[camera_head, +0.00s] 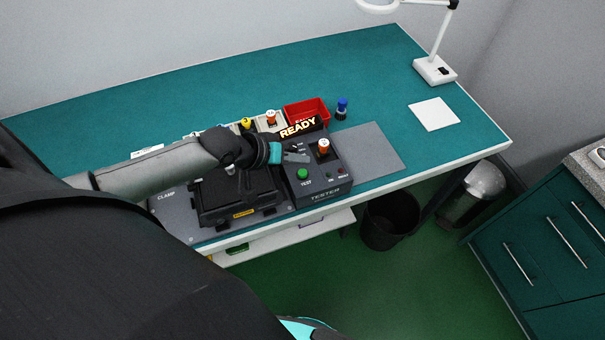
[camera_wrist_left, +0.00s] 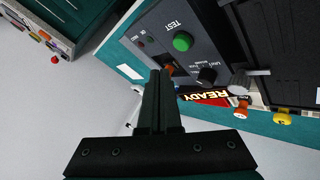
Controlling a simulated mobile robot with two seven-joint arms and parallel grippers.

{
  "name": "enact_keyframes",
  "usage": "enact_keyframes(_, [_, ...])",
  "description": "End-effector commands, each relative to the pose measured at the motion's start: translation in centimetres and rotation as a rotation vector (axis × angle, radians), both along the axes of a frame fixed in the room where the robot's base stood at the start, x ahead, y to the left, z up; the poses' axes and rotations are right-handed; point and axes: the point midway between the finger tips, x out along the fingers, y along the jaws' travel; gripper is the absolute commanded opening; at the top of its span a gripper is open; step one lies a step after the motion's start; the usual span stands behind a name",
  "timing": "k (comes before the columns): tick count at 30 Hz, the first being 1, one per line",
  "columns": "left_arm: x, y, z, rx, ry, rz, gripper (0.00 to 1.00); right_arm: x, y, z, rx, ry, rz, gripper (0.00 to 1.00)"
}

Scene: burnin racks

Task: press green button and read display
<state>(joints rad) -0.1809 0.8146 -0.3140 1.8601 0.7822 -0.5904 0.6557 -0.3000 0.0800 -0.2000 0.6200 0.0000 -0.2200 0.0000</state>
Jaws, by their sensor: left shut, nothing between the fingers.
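The dark tester box (camera_head: 329,177) stands on the teal bench. Its green button (camera_head: 303,174), labelled TEST, sits on its top toward the front left. The green button also shows in the left wrist view (camera_wrist_left: 183,41). The display (camera_head: 298,127) at the back of the tester reads READY. An orange-capped part (camera_head: 323,147) stands upright in the tester. My left gripper (camera_head: 298,157) is shut and empty, above the tester, a little behind the green button and apart from it in the picture. In the left wrist view its closed fingers (camera_wrist_left: 158,85) point toward the tester. My right gripper is not in view.
A dark clamp fixture (camera_head: 240,200) adjoins the tester on the left. A red bin (camera_head: 306,109) and a blue-capped part (camera_head: 342,107) stand behind it. A grey mat (camera_head: 370,149) lies clear to the right. A lamp base (camera_head: 434,70) stands farther back.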

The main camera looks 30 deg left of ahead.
Motion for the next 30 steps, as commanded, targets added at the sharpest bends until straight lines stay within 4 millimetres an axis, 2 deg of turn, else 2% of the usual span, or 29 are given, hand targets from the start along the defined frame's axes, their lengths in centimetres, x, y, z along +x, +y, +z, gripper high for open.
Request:
enact_keyframes(1, [0.0, 0.0, -1.1, -0.001, 0.0, 0.001, 0.0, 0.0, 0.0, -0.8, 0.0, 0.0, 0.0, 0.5])
enact_keyframes(7, [0.0, 0.0, -2.6, -0.001, 0.002, 0.001, 0.0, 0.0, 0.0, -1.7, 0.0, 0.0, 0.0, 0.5])
enact_keyframes(30, [0.0, 0.0, -2.6, -0.001, 0.0, 0.0, 0.0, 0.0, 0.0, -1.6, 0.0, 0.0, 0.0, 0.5])
